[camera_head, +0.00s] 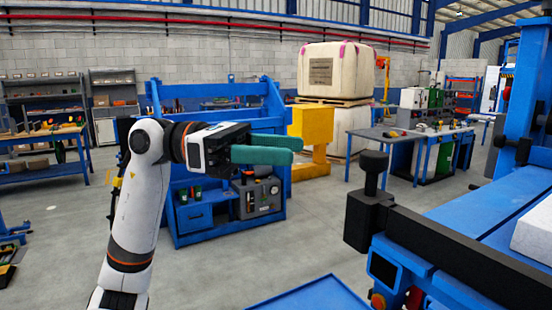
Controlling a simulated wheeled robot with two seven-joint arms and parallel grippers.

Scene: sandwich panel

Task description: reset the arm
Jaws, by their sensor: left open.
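My left arm, white with dark joints, rises from the bottom left of the head view. Its gripper (290,150) has green fingers pointing right, held in the air in front of a blue workbench. My right gripper is not in view.
A blue machine (480,235) with a black rail (465,262) fills the right side; a white block (535,230) lies on it. A blue workbench (190,240) stands behind my gripper. A blue surface (315,298) shows at the bottom. Grey floor (255,265) is clear between.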

